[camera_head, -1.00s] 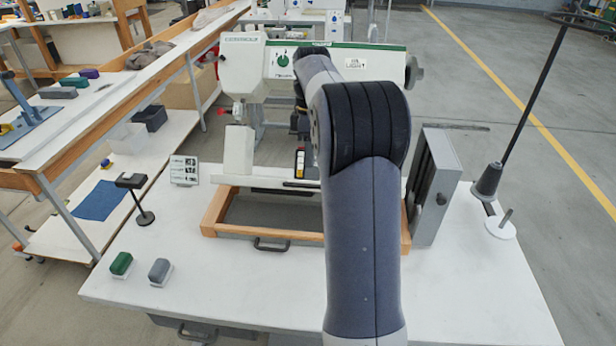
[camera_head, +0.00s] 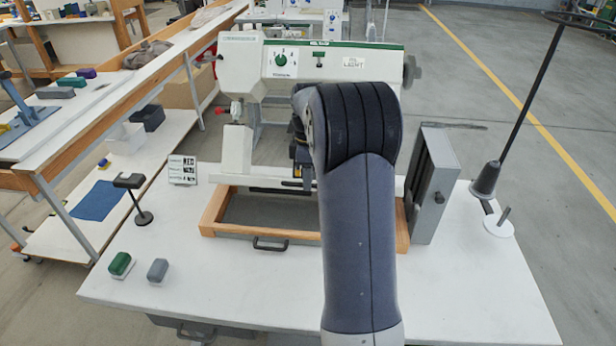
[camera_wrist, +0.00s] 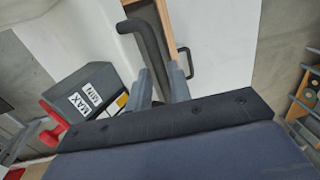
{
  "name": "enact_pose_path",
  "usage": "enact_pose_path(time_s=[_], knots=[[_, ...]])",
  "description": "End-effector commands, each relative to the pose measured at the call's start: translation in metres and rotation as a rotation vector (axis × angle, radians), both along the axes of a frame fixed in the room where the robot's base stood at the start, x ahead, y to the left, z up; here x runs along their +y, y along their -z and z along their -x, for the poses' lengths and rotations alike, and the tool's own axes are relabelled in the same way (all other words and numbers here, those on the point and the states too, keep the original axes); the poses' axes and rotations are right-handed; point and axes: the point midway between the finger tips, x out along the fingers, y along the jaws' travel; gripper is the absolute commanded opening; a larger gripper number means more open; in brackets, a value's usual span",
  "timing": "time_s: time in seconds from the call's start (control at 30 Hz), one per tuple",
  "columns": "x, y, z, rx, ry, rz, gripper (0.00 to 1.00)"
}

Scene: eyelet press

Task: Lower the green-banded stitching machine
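The white stitching machine (camera_head: 300,64) with the green band (camera_head: 345,45) stands at the back of the wooden frame (camera_head: 215,212). It looks tipped back, with the frame's opening bare in front of it. My arm hides part of its right side and my gripper in the head view. In the wrist view my gripper (camera_wrist: 162,82) has its two fingers apart. A dark bent bar (camera_wrist: 150,45) shows between and beyond them. I cannot tell whether the fingers touch it.
A dark box (camera_wrist: 92,95) marked MAX and MIN is left of the fingers in the wrist view. A grey panel (camera_head: 433,185) stands right of the frame, with a thread stand (camera_head: 487,180) farther right. A small black stand (camera_head: 137,200) is at left. The front table is mostly clear.

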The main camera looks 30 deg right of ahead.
Motion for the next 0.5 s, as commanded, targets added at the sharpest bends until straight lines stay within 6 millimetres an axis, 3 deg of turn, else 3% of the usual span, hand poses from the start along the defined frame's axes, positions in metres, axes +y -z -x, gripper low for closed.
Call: enact_pose_path(time_s=[0.23, 0.5], knots=[[0.0, -0.0002, 0.0, 0.0, 0.0, 0.0, 0.0], [0.0, -0.0002, 0.0001, 0.0, 0.0, 0.0, 0.0]])
